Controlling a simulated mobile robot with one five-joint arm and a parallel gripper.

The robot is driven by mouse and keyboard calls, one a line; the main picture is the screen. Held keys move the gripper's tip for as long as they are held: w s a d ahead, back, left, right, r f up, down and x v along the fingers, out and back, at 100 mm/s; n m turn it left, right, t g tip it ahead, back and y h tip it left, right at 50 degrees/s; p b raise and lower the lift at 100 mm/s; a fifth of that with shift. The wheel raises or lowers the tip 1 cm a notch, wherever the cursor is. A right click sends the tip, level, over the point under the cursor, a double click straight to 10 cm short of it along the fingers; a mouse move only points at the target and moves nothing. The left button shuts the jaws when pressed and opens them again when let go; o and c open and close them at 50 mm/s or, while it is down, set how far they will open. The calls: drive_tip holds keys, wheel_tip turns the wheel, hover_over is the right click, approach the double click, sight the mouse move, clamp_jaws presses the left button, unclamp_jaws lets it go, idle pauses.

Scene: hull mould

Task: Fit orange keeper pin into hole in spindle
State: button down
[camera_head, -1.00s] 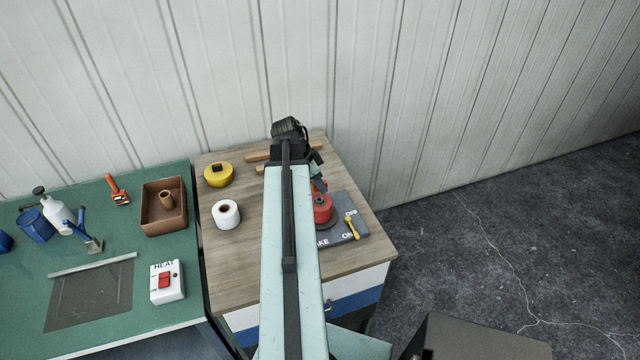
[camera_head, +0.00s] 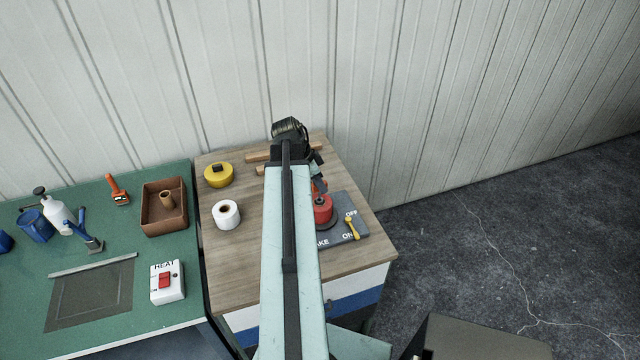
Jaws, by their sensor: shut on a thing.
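My gripper (camera_head: 319,188) is at the far end of my pale green arm, low over the wooden-topped cabinet. It sits just above and behind a red round part (camera_head: 322,209) on a dark grey plate (camera_head: 352,240) with white lettering. A bit of orange shows at the gripper's tip, touching or just above the red part; I take it for the keeper pin, but it is too small to be sure. The spindle and its hole cannot be made out; my arm hides the plate's left part.
A yellow lever (camera_head: 352,228) stands on the plate's right side. A white roll (camera_head: 226,214) and a yellow round object (camera_head: 218,175) stand left of my arm. Wooden strips (camera_head: 257,157) lie behind. The green bench (camera_head: 115,312) at left holds a brown tray (camera_head: 163,229) and a heat switch box (camera_head: 167,283).

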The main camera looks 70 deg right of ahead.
sight(320, 193)
drive_tip(key=shift+f+b, duration=2.15)
drive_tip(key=c, duration=1.2)
unclamp_jaws()
drive_tip(key=shift+r, duration=0.1)
drive_tip(key=p+v, duration=0.7)
drive_tip(key=shift+w+r, duration=0.2)
drive_tip(key=shift+r, duration=0.05)
drive_tip(key=shift+a, duration=0.1)
